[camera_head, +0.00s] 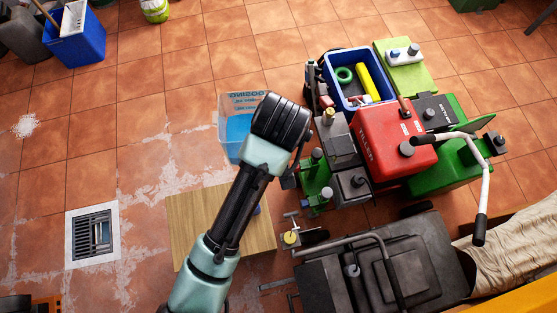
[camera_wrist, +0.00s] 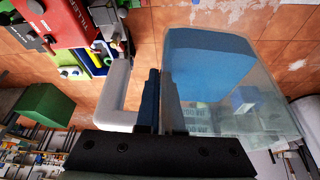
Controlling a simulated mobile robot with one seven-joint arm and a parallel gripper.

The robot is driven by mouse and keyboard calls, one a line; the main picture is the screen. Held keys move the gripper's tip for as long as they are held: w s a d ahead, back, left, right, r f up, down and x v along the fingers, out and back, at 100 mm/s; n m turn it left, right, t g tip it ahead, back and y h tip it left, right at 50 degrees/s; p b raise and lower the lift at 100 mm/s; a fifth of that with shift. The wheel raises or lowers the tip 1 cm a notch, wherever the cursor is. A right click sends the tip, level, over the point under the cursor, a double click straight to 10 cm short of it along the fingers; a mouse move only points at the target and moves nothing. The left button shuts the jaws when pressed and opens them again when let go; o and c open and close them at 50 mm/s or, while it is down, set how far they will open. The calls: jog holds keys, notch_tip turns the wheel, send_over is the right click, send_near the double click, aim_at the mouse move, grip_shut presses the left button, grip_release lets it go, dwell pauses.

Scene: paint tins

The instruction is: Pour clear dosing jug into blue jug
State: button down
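The clear dosing jug (camera_head: 232,104) holds blue liquid and shows partly left of my wrist, over the tiled floor. In the wrist view the clear jug (camera_wrist: 275,112) fills the right side, close against the fingers, with blue liquid toward its far end. My gripper (camera_wrist: 162,104) has its two dark fingers close together at the jug's side and appears shut on it. The exact grip is hard to see. A pale grey curved bar (camera_wrist: 116,88), which looks like a handle, is left of the fingers.
A wooden board (camera_head: 195,215) lies on the floor, partly behind my arm. A red tiller (camera_head: 385,140) and a blue crate (camera_head: 340,62) crowd the right. A floor drain (camera_head: 92,235) is at left. A blue bucket (camera_head: 80,45) stands top left. Tiles at upper middle are clear.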

jog(key=w+a+f+n+y+b, duration=0.15)
jog(key=w+f+n+b, duration=0.35)
jog(key=w+f, duration=0.5)
jog(key=s+f+b, duration=0.3)
jog(key=f, duration=0.7)
jog(key=s+f+n+b, duration=0.1)
jog(key=s+f+b, duration=0.2)
jog(key=f, duration=0.6)
jog(key=shift+s+d+f+g+y, duration=0.25)
jog(key=shift+s+f+g+y, duration=0.1)
jog(key=shift+f+y, duration=0.1)
jog(key=f+b, duration=0.1)
jog(key=f, duration=0.1)
jog(key=f+t+h+b, duration=0.1)
jog(key=shift+w+d+n+b, duration=0.2)
jog(key=shift+d+n+b, duration=0.1)
jog(key=shift+d+b, duration=0.05)
jog(key=shift+r, duration=0.1)
